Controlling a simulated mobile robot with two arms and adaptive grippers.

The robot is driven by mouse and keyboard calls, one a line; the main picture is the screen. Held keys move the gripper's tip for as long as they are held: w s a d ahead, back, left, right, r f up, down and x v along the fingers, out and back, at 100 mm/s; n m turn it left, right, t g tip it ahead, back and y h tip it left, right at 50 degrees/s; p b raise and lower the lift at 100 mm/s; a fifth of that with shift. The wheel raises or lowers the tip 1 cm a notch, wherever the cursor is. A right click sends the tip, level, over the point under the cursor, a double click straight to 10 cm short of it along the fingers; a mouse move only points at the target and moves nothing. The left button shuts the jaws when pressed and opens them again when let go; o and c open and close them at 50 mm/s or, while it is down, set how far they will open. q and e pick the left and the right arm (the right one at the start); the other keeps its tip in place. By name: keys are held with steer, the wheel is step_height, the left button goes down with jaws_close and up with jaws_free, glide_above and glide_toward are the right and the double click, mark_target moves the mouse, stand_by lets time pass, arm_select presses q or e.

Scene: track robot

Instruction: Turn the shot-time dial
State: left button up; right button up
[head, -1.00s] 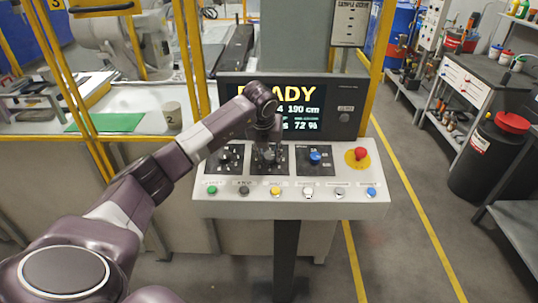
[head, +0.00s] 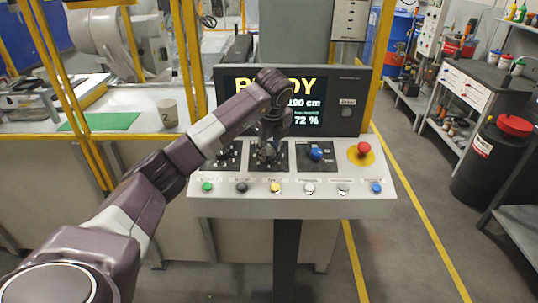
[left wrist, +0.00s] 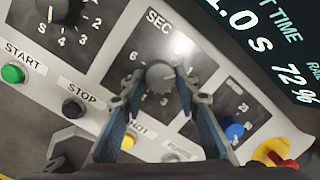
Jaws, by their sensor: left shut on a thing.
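The control panel (head: 230,207) is a light grey sloped console with three dials on dark plates. The grey middle dial (left wrist: 160,76) has a SEC label, numbers around it and a light pointer mark. My left gripper (left wrist: 160,84) has its two blue-sided fingers around this dial, one on each side, shut on it. In the head view my left gripper (head: 269,151) reaches down onto the middle plate and hides most of the dial. The screen (left wrist: 262,32) shows part of "TIME", "1.0 s" and "72 %". My right gripper is not in view.
A blue dial (head: 316,153) and a red emergency button (head: 363,149) sit to the right. Another black dial (left wrist: 62,12) is to the left. Several coloured push buttons, including green START (left wrist: 13,73) and black STOP (left wrist: 74,107), line the front edge. A yellow post (head: 381,60) stands behind the panel.

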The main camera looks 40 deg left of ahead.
arm_select(q)
steer(key=shift+w+n+b, duration=0.1)
steer(key=shift+n+b, duration=0.55)
steer(key=shift+n, duration=0.85)
steer(key=shift+r, duration=0.1)
steer(key=o, duration=1.2)
steer(key=shift+c, duration=0.2)
steer(key=v, duration=1.2)
steer(key=shift+d, duration=0.15)
steer(key=shift+w, duration=0.15)
